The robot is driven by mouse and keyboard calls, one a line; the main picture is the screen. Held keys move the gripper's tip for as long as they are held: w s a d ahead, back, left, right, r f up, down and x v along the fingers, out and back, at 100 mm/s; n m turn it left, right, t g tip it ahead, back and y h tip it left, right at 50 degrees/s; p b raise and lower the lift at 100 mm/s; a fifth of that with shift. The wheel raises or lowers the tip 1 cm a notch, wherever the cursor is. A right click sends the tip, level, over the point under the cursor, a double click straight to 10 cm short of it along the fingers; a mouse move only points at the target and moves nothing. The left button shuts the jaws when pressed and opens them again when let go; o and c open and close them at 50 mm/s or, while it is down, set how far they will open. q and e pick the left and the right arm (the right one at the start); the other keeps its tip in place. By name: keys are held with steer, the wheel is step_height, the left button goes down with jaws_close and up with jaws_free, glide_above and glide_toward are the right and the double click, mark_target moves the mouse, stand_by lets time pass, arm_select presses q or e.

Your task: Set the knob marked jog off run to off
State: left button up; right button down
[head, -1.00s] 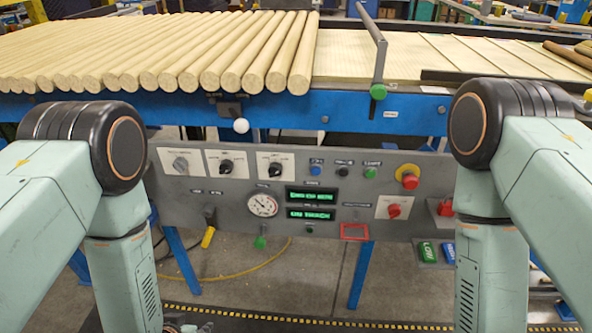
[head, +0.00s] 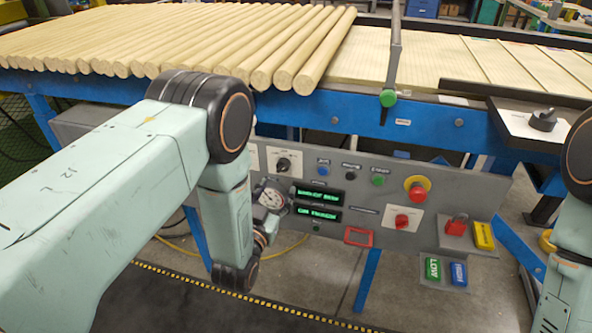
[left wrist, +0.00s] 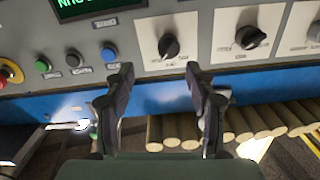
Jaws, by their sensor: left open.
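The grey control panel (head: 455,200) hangs under the blue conveyor frame. In the head view a black knob on a white plate (head: 283,164) shows right of my left forearm. My right gripper is out of view.
Blue, black and green buttons (head: 378,180) and a red emergency stop (head: 418,189) sit right of the knob. A red knob (head: 402,221) is lower. Wooden rods (head: 200,45) lie above.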

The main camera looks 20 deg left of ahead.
mark_target(280, 169)
arm_select(q)
steer(key=w, duration=0.2)
steer(key=w+b, duration=0.1)
steer(key=w, duration=0.3)
steer(key=shift+w+a+r, duration=0.1)
steer(key=shift+w+a, duration=0.15)
steer(key=shift+a, duration=0.15)
steer(key=shift+w+a+b, duration=0.3)
steer(key=shift+w+a, duration=0.05)
steer(key=shift+w, duration=0.15)
steer(key=shift+d, duration=0.35)
steer(key=shift+c, duration=0.5)
steer(key=shift+a, duration=0.25)
steer(key=c, duration=0.5)
steer(key=shift+d, duration=0.15)
steer(key=c, duration=0.4)
steer(key=shift+c, duration=0.8)
